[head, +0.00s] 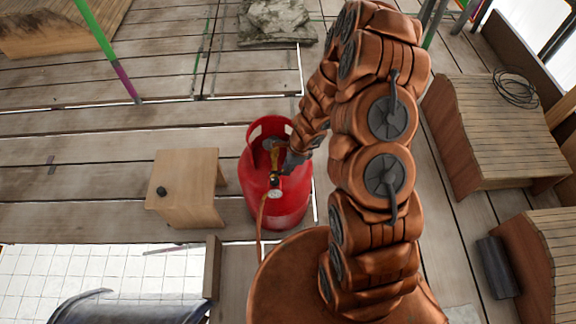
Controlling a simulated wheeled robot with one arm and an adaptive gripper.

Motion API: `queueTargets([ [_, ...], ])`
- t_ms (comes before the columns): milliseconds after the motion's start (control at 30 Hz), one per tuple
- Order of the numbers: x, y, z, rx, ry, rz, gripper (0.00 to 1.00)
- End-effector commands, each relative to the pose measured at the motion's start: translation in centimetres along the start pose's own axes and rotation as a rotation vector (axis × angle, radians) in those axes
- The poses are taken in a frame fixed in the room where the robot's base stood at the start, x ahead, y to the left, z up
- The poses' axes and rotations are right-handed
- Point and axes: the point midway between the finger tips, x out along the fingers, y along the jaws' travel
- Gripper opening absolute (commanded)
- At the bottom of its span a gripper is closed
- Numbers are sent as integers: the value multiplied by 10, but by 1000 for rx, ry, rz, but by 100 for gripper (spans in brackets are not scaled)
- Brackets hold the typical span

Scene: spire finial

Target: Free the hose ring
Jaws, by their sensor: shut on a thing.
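A red gas cylinder (282,208) stands upright on the plank floor, with a red collar around its top. My gripper (284,170) reaches in from the right and is shut at this fitting. Its fingers and wrist partly hide the contact. I cannot make out a separate hose ring there.
A wooden box (180,175) with a small black knob-like object (161,191) stands left of the cylinder. A coil of dark cable (515,88) lies on a slatted wooden block (490,135) at right. Grey rubble (278,20) lies behind. The planks at left are mostly clear.

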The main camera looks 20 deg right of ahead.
Motion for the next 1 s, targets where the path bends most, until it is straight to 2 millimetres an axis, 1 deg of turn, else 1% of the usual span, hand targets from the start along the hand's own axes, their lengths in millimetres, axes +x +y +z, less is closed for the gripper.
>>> queueTargets([
  [267,0,0,0,-1,-1,1,0],
  [300,0,0,0,-1,-1,1,16],
  [500,0,0,0,-1,-1,1,37],
  [833,0,0,0,-1,-1,0,38],
  [1000,-9,-1,0,-3,0,-1,38],
])
